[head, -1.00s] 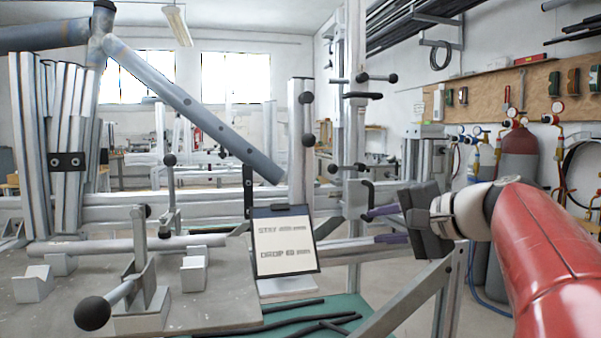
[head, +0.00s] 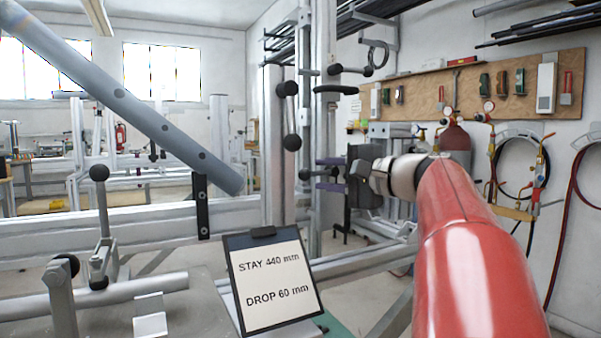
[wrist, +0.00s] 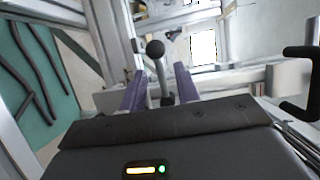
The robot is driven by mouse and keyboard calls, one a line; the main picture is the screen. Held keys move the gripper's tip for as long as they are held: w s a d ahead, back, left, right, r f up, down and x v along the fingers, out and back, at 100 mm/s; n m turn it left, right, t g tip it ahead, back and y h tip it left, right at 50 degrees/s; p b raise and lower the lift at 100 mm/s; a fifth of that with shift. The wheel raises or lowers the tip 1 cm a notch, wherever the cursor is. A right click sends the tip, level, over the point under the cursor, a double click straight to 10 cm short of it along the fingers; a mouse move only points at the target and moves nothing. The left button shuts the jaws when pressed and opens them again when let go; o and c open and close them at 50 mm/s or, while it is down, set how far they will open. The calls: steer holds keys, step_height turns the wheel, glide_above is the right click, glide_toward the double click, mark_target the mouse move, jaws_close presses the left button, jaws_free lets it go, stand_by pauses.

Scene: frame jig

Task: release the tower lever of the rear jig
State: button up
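The rear jig's tower (head: 272,150) is an upright aluminium post in the head view. A lever with a black ball knob (head: 303,175) sits low beside it. My gripper (head: 318,175) reaches in from the right, its purple fingers pointing left at this knob. In the wrist view, the lever's black knob (wrist: 155,48) and grey stem (wrist: 163,82) show between the two spread fingers of my gripper (wrist: 159,70). The fingers look apart from the stem, with gaps on both sides. The lever's pivot is hidden.
Other black-knobbed levers (head: 288,88) and a dark handle (head: 340,89) are above on the tower. A black handle (wrist: 300,80) is at the wrist view's right. A clipboard (head: 272,280) reads "STAY 440 mm, DROP 60 mm". A grey tube (head: 120,94) slants down from upper left.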

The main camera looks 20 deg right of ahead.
mark_target(316, 174)
steer(key=shift+p+x, duration=0.3)
steer(key=shift+x, duration=2.35)
jaws_close()
